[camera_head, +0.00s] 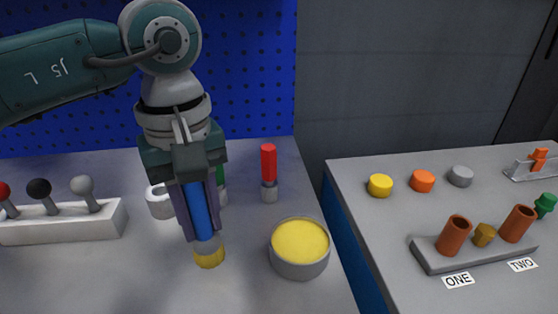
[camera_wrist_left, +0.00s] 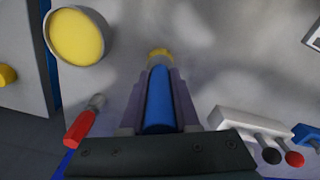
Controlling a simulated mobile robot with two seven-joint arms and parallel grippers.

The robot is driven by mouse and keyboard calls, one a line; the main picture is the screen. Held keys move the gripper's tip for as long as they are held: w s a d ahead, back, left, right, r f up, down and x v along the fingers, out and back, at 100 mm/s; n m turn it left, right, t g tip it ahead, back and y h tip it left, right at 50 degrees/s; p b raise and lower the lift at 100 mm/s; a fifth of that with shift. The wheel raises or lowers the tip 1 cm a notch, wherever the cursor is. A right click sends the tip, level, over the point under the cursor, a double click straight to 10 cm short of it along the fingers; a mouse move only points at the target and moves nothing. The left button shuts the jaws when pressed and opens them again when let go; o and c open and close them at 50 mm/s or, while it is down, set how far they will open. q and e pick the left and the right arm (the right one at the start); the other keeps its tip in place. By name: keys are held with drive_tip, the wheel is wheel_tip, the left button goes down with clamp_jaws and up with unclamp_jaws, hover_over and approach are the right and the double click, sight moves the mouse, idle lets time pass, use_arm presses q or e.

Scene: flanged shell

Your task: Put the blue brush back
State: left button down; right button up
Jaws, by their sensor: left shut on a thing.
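The blue brush (camera_head: 200,212) is upright, slightly tilted, with its yellow tip (camera_head: 208,256) downward. My left gripper (camera_head: 203,230) is shut around its blue handle. In the left wrist view the blue handle (camera_wrist_left: 158,100) lies between the fingers, with the yellow tip (camera_wrist_left: 158,54) beyond them. Whether the tip touches the table is unclear. A round grey bowl of yellow paint (camera_head: 299,242) is right of the brush. A white ring-like holder (camera_head: 159,203) stands behind left of the gripper, partly hidden. My right gripper is not in view.
A red-handled brush (camera_head: 268,165) stands upright behind the bowl. A green-handled one (camera_head: 221,173) is mostly hidden behind my gripper. A white block with ball-topped levers (camera_head: 70,222) is left. A blue pegboard (camera_head: 255,60) rises behind. Another table (camera_head: 350,175) with small parts is right.

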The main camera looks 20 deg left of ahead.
use_arm(q)
drive_tip(key=shift+f, duration=0.85)
drive_tip(key=shift+f+b, duration=0.2)
drive_tip(key=shift+b, duration=0.1)
drive_tip(key=c, duration=0.6)
unclamp_jaws()
drive_tip(key=shift+c, duration=0.2)
drive_tip(key=shift+r, duration=0.1)
wheel_tip(320, 180, up, 12)
drive_tip(key=shift+r+p, duration=0.15)
drive_tip(key=shift+p, duration=0.5)
